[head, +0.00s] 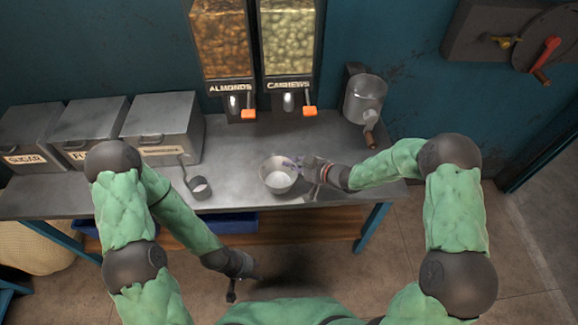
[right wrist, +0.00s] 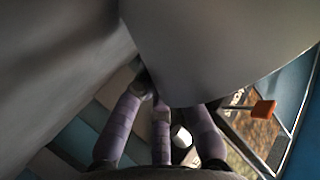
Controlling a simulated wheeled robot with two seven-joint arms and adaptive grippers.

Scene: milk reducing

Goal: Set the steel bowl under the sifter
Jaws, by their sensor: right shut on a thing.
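The steel bowl (head: 279,182) is near the front of the steel table, right of its middle; I cannot tell whether it touches the tabletop. My right gripper (head: 299,165) is shut on the bowl's right rim. In the right wrist view, the bowl's grey wall (right wrist: 225,45) fills much of the picture, with purple fingers (right wrist: 158,110) against it. The sifter (head: 367,97), a steel drum with a wooden handle, is mounted at the back right, beyond the bowl. My left gripper (head: 232,291) hangs low in front of the table; its fingers are too small to read.
Dispensers of almonds (head: 220,40) and cashews (head: 288,40) with orange levers hang at the back. Several steel bins (head: 160,128) line the left. A small steel cup with a long handle (head: 199,188) is left of the bowl. The tabletop (head: 325,150) between bowl and sifter is clear.

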